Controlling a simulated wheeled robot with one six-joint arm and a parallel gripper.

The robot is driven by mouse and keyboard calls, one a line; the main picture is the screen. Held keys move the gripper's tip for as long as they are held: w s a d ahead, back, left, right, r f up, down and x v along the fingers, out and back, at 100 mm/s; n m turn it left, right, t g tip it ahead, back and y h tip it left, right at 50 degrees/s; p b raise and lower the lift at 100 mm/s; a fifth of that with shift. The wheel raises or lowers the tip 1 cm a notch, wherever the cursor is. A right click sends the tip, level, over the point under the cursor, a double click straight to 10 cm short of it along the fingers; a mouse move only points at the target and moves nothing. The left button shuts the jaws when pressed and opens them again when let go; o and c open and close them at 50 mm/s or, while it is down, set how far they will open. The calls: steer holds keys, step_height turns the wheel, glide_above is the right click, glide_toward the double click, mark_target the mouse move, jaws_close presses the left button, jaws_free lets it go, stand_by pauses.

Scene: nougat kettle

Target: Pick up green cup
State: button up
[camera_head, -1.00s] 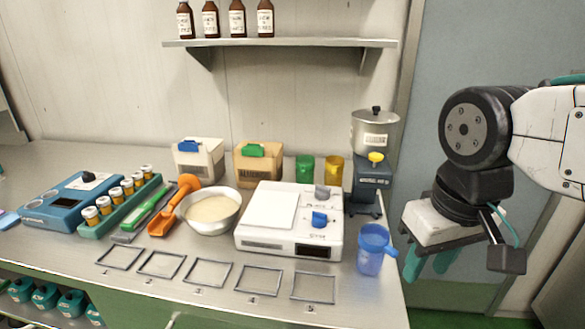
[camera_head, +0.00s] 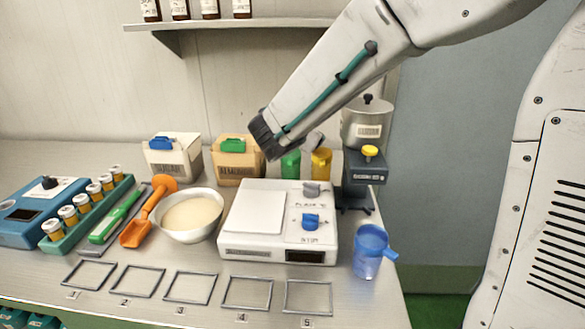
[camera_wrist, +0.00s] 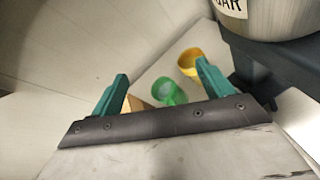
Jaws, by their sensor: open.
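The green cup (camera_head: 290,165) stands at the back of the counter, between the tan box and the yellow cup (camera_head: 321,163). My forearm partly covers its top in the head view. In the wrist view the green cup (camera_wrist: 168,93) shows beyond and between the two teal fingers of my gripper (camera_wrist: 162,71), with its open mouth towards the camera. The fingers are spread, with nothing between them. The yellow cup (camera_wrist: 190,62) is close to the right finger in that picture. In the head view my gripper's fingers are hidden behind the arm.
A white scale (camera_head: 275,240) stands in front of the cups. The tan box (camera_head: 238,165) is to their left. A dark stand (camera_head: 360,170) with a metal pot (camera_head: 366,125) is to their right. A blue jug (camera_head: 369,255) is near the right edge.

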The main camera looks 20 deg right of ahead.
mark_target(290, 161)
steer(key=w+a+f+n+y, duration=0.1)
steer(key=f+n, duration=0.1)
steer(key=f, duration=0.1)
steer(key=a+f+n+y, duration=0.1)
steer(key=f+n, duration=0.1)
steer(key=f, duration=0.2)
steer(key=w+a+f+n+t, duration=0.1)
steer(key=f+n, duration=0.2)
steer(key=shift+w+f+y, duration=0.2)
steer(key=shift+w+y, duration=0.1)
steer(key=shift+y, duration=0.1)
steer(key=x, duration=0.7)
steer(key=shift+w+f, duration=0.2)
steer(key=shift+f, duration=0.05)
steer(key=c, duration=1.2)
